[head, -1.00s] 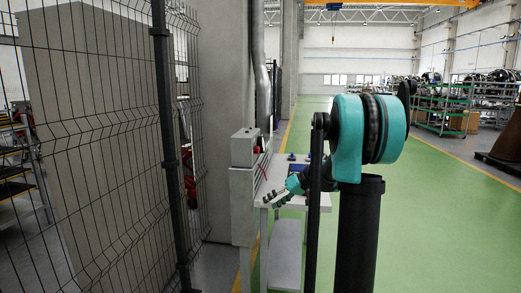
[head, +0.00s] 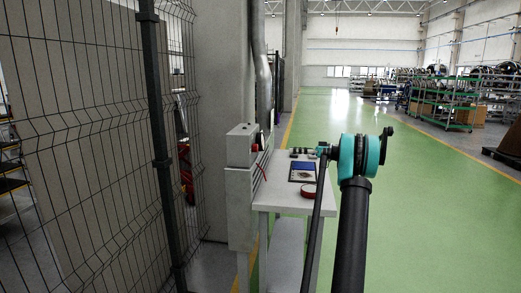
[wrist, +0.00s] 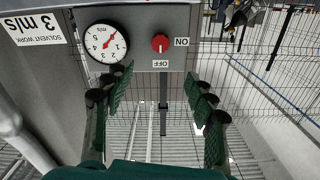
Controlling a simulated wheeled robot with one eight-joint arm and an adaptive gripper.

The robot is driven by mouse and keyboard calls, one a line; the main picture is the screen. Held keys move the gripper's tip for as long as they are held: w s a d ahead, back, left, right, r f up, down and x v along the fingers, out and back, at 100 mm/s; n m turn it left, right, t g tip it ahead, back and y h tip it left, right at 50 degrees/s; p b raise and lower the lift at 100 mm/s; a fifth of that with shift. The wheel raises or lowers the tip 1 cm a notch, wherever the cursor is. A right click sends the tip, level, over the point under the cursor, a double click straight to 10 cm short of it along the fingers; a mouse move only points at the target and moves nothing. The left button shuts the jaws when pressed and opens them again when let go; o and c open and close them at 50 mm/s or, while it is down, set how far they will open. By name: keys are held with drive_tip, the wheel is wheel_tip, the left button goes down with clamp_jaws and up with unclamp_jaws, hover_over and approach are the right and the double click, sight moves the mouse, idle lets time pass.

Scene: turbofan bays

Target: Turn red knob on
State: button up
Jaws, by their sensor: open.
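The red knob (wrist: 160,43) is on a grey panel near the top of the wrist view, which appears upside down. Its pale mark points down in the picture, toward the OFF label (wrist: 161,63). The ON label (wrist: 181,42) is to its right. My gripper (wrist: 156,82) is open, its two fingers spread below and to either side of the knob, not touching it. In the head view the grey control box (head: 241,146) stands at the table's left side. My gripper (head: 297,152) is to the right of it, pointing left, with a gap between.
A round gauge (wrist: 106,43) sits left of the knob. The table (head: 285,200) holds a dark framed item (head: 303,172) and a red ring (head: 309,191). A wire fence (head: 90,150) stands left. Green floor (head: 430,200) is open to the right.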

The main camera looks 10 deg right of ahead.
sight(255, 148)
drive_tip(key=x, duration=1.6)
drive_tip(key=c, duration=1.2)
drive_tip(key=shift+o, duration=0.2)
drive_tip(key=shift+m, duration=8.9)
drive_tip(key=shift+f, duration=0.1)
